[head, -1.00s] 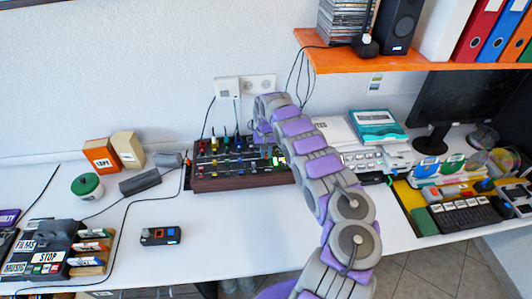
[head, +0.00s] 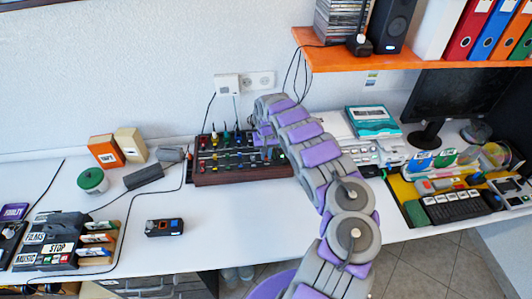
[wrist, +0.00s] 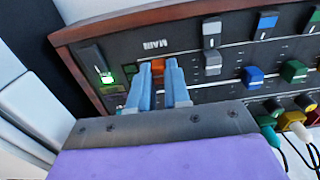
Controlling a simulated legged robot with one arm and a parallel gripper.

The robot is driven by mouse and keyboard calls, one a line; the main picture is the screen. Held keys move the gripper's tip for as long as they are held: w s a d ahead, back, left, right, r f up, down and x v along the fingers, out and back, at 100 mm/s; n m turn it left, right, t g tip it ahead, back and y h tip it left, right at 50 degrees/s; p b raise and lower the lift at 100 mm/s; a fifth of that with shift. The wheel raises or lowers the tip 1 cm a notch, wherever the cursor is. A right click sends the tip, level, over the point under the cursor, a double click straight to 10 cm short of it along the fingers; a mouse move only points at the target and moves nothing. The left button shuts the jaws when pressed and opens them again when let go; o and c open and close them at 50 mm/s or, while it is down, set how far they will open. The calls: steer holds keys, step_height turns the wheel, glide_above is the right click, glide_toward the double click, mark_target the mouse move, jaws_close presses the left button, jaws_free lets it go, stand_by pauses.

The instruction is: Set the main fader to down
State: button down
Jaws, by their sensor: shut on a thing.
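The mixer (head: 240,176) is a dark console with a wooden frame, standing on the desk against the wall. In the wrist view it appears upside down, with the MAIN label (wrist: 155,44) near its wooden edge. The main fader's orange cap (wrist: 158,64) is close to that label. My gripper (wrist: 158,70) has its blue fingers on both sides of the cap and is shut on it. The fingers hide part of the cap and its slot. In the head view my arm reaches the mixer's right end and covers the fader.
Grey, blue and green fader caps (wrist: 252,76) stand beside the main fader. A green-lit switch (wrist: 107,78) is on its other side. Plugs and cables (wrist: 292,125) line the mixer's back. A small black-and-orange device (head: 164,227) lies on the desk.

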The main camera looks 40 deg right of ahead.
steer(key=c, duration=1.1)
jaws_free()
step_height(320, 180, up, 17)
steer(key=p, duration=0.3)
steer(key=shift+w+r+p, duration=0.1)
steer(key=shift+p, duration=0.2)
